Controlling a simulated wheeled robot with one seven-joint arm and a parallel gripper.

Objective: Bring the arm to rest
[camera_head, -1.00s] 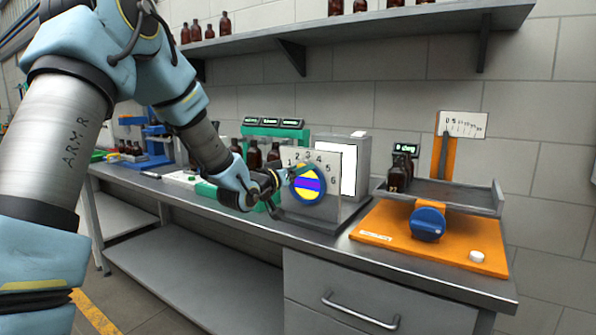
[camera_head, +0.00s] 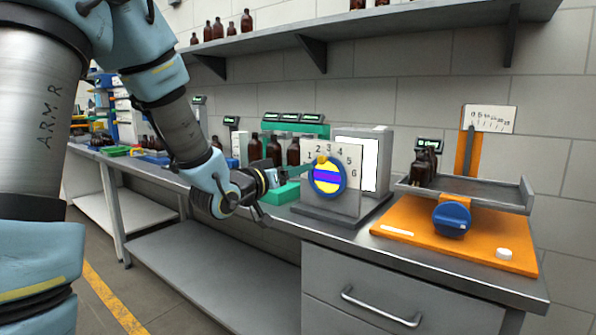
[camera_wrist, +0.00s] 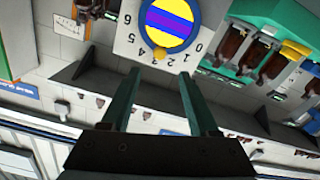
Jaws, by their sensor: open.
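My gripper (camera_wrist: 155,100) is open and empty in the wrist view, its two green fingers apart with nothing between them. In the head view my gripper (camera_head: 290,172) is in front of the bench, left of a grey panel with a numbered dial (camera_head: 328,176). The dial has a blue rim and a yellow face with a purple band. In the wrist view the dial (camera_wrist: 170,22) appears upside down beyond the fingertips. In the head view the fingertips are close to the dial's left edge; I cannot tell whether they touch it.
More amber bottles (camera_head: 273,151) stand behind my gripper. A shelf (camera_head: 400,38) runs above. The floor in front is clear.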

